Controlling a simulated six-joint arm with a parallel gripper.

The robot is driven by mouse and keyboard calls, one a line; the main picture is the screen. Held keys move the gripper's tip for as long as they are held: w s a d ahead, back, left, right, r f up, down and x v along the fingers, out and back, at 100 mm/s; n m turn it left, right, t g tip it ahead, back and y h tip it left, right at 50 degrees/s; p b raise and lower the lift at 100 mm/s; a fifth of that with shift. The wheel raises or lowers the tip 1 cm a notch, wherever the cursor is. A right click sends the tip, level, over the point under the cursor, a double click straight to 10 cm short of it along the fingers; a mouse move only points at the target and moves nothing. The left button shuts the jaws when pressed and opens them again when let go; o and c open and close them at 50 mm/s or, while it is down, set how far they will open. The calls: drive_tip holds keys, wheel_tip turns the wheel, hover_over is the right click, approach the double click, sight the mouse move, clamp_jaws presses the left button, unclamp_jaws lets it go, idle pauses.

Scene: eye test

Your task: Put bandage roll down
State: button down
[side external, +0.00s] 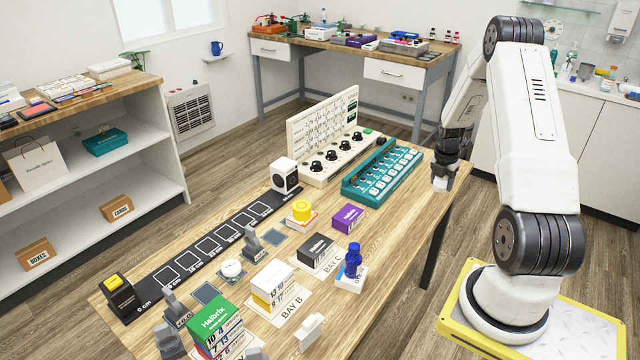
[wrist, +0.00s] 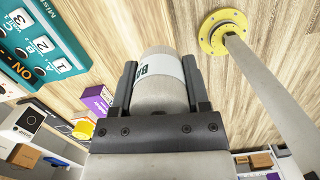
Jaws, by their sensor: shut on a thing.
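My gripper (wrist: 160,72) is shut on a pale bandage roll (wrist: 162,98), which sits between the two dark fingers in the wrist view. A white label with dark letters starting "Ba" shows on it; the rest of the word is hidden by a finger. In the side external view my gripper (side external: 441,182) hangs by the right edge of the wooden table (side external: 375,265), to the right of the teal unit. The roll is too small there to make out clearly. I cannot tell its exact height over the surface.
A teal switch unit (side external: 383,170) and a white knob panel (side external: 330,150) stand at the table's far end. A purple box (side external: 348,218), a blue bottle (side external: 353,260), a dark box (side external: 315,250) and a green-topped box (side external: 213,322) stand nearer. Bare wood shows along the right side.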

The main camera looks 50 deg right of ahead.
drive_tip(key=w+d+f, duration=0.4)
drive_tip(key=w+d, duration=0.2)
drive_tip(key=d, duration=0.1)
hover_over(420, 196)
drive_tip(key=shift+s+a+f, duration=0.1)
drive_tip(key=shift+a+f, duration=0.1)
drive_tip(key=shift+f, duration=1.05)
drive_tip(key=shift+s+a+f, duration=0.1)
drive_tip(key=shift+a+f, duration=0.05)
drive_tip(key=shift+f, duration=1.1)
drive_tip(key=shift+w+d+f, duration=0.1)
drive_tip(key=shift+f, duration=0.1)
drive_tip(key=shift+w+f, duration=0.1)
drive_tip(key=shift+d+f, duration=0.15)
drive_tip(key=shift+f, duration=1.45)
drive_tip(key=shift+f, duration=0.15)
drive_tip(key=shift+c, duration=0.3)
unclamp_jaws()
